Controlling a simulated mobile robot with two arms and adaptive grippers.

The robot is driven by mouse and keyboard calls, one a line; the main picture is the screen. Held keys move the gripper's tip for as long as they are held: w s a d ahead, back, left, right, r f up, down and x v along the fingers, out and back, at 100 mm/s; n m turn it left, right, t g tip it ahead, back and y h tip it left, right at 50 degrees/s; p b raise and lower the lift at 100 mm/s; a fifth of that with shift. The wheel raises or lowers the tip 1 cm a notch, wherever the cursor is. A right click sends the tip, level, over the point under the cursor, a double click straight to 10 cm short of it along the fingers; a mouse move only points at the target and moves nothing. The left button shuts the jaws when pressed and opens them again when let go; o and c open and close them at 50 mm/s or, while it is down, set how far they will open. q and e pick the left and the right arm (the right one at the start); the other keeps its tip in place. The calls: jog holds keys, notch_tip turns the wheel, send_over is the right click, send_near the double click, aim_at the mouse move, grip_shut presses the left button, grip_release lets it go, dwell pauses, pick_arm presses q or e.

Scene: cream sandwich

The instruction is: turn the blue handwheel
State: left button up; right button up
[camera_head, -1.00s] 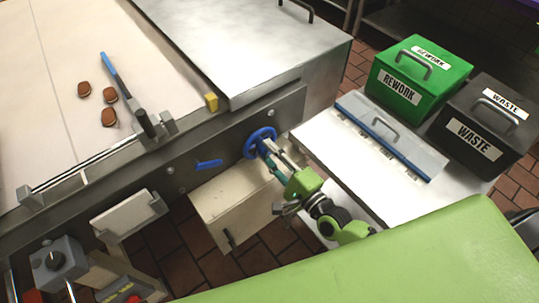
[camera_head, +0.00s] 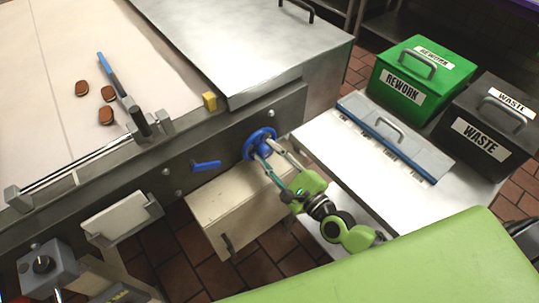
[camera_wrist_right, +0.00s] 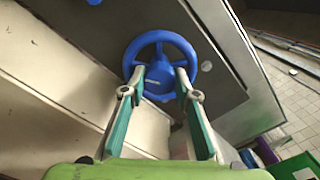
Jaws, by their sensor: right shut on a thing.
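The blue handwheel (camera_head: 258,135) is mounted on the dark side panel of the conveyor machine. It also shows in the right wrist view (camera_wrist_right: 160,38), with a round rim and a hub in the middle. My right gripper (camera_head: 266,151) reaches it from the front right. In the right wrist view its two fingers (camera_wrist_right: 160,85) are on either side of the wheel's lower hub area, shut on the handwheel. The fingertips hide part of the wheel. My left gripper is not in view.
A blue lever (camera_head: 206,165) sits left of the wheel. A beige box (camera_head: 235,210) is below it. Several brown cookies lie on the belt (camera_head: 40,120).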

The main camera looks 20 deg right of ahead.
jog(key=shift+f, duration=0.1)
jog(key=o, duration=1.1)
jog(key=v, duration=1.2)
